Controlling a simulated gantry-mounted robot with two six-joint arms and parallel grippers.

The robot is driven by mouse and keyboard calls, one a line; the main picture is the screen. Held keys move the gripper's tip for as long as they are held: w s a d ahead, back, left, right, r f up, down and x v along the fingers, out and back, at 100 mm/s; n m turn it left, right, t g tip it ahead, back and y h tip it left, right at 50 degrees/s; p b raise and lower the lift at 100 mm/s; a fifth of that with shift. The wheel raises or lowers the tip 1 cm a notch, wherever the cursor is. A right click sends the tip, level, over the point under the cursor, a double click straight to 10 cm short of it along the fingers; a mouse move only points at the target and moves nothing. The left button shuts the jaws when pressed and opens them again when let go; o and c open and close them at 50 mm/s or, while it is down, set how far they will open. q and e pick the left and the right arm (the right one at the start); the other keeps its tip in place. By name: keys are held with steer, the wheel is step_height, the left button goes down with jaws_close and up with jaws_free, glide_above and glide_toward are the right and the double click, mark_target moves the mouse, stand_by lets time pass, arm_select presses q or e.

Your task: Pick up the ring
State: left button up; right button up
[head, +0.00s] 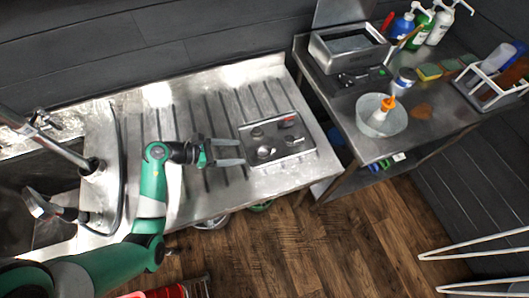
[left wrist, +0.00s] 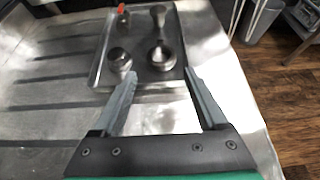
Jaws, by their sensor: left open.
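A shallow metal tray (head: 248,141) lies on the ribbed steel drainboard and also shows in the left wrist view (left wrist: 100,62). It holds several small metal pieces. A round dark piece (left wrist: 119,60) is at its near left, and a rounded, dish-like piece (left wrist: 163,58) is at its near right. Behind them are a flared piece (left wrist: 158,14) and a small red-topped piece (left wrist: 122,14). I cannot tell for certain which is the ring. My left gripper (head: 242,153) is open and empty at the tray's near-left edge; its fingers (left wrist: 160,75) point toward the pieces. My right gripper is not in view.
The sink faucet (head: 70,150) stands left of my left arm. A steel side table at right holds a white bowl (head: 381,120), a metal basin (head: 347,46), several bottles (head: 420,28) and a white rack (head: 490,90). Wooden floor (head: 330,240) lies in front.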

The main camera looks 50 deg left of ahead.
mark_target(268, 151)
arm_select(q)
steer(key=x, duration=0.4)
steer(key=shift+w+b, duration=0.15)
steer(key=shift+b, duration=0.2)
steer(key=b+x, duration=0.1)
steer(key=x, duration=0.3)
steer(key=shift+w+d+f, duration=0.1)
steer(key=shift+d+f, duration=0.05)
steer(key=shift+d, duration=0.1)
steer(key=shift+w+d+f, duration=0.1)
steer(key=shift+w, duration=0.3)
steer(key=c, duration=1.2)
